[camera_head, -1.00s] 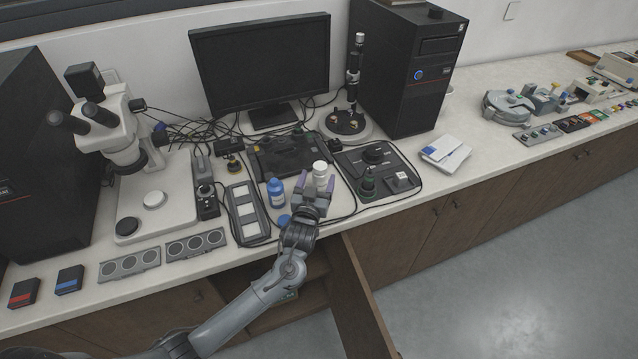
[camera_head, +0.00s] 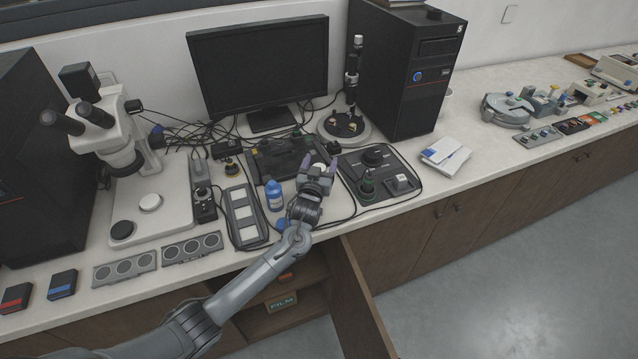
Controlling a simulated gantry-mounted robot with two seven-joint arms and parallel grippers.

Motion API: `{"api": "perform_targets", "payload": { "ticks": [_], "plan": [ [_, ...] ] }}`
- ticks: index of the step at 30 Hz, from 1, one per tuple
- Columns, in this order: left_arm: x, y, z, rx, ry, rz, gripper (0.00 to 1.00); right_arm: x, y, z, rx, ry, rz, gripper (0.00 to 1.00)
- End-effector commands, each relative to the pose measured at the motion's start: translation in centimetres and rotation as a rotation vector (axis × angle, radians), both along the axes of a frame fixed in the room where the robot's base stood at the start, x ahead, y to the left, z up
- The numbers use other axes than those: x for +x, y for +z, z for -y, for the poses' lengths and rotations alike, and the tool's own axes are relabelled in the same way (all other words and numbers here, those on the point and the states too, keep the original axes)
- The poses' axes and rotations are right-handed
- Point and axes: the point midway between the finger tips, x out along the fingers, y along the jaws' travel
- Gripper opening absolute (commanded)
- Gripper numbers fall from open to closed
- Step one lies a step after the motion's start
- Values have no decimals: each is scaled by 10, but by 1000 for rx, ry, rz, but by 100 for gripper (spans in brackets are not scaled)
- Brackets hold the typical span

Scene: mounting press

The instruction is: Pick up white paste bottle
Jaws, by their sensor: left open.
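The white paste bottle (camera_head: 319,168) stands on the counter in front of the monitor. Only its pale top shows; the rest is hidden behind my gripper. My left gripper (camera_head: 319,171) is open, with one finger on each side of the bottle as seen from here. I cannot tell whether the fingers touch it. My right gripper is not in view.
A blue bottle (camera_head: 274,195) stands just left of my gripper. A black control panel (camera_head: 378,174) is to the right, and a slide tray (camera_head: 244,217) to the left. A cabinet door (camera_head: 357,305) hangs open below the counter edge. The monitor (camera_head: 260,70) stands behind.

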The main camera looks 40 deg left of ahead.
Motion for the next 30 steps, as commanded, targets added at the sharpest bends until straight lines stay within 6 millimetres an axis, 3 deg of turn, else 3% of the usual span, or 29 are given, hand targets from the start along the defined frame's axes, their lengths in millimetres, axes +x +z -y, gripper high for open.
{"api": "perform_targets", "payload": {
  "ticks": [4,18,30],
  "plan": [
    [0,0,0,0,0,0,74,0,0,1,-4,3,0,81],
    [0,0,0,0,0,0,2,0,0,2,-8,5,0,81],
    [0,1,0,0,0,1,0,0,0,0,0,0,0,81]
  ]
}}
